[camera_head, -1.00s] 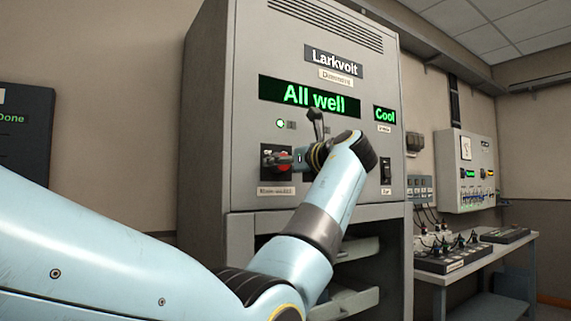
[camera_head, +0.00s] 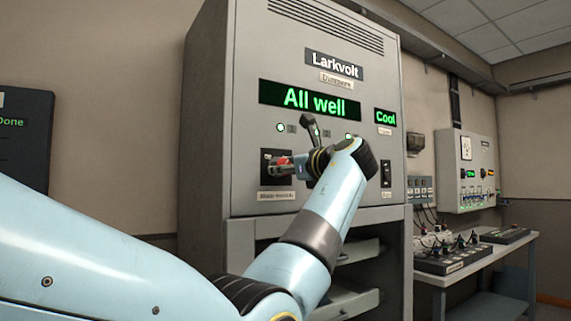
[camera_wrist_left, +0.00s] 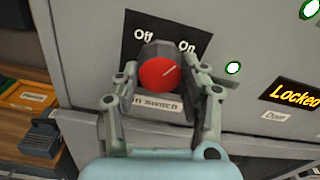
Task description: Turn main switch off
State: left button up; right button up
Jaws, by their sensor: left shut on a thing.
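The main switch is a red-faced rotary knob (camera_wrist_left: 160,73) on a black plate marked Off and On, in the left wrist view. My left gripper (camera_wrist_left: 162,70) is shut on the knob, one finger on each side. In the head view the left gripper (camera_head: 300,165) reaches the knob from the right. My right gripper is not in view.
The grey Larkvolt cabinet (camera_head: 220,120) shows "All well" and "Cool" on green displays. A dark lever (camera_head: 313,128) stands just above my wrist. A black rocker switch (camera_head: 386,173) is to the right. A "Locked" display (camera_wrist_left: 292,97) shows in the wrist view.

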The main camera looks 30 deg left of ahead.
pick_arm(q)
jog(key=shift+w+d+n+b, duration=0.1)
jog(key=shift+n+b, duration=0.75)
jog(key=shift+n, duration=6.85)
jog(key=o, duration=1.2)
jog(key=shift+r, duration=0.1)
jog(key=v, duration=0.7)
jog(key=shift+d, duration=0.25)
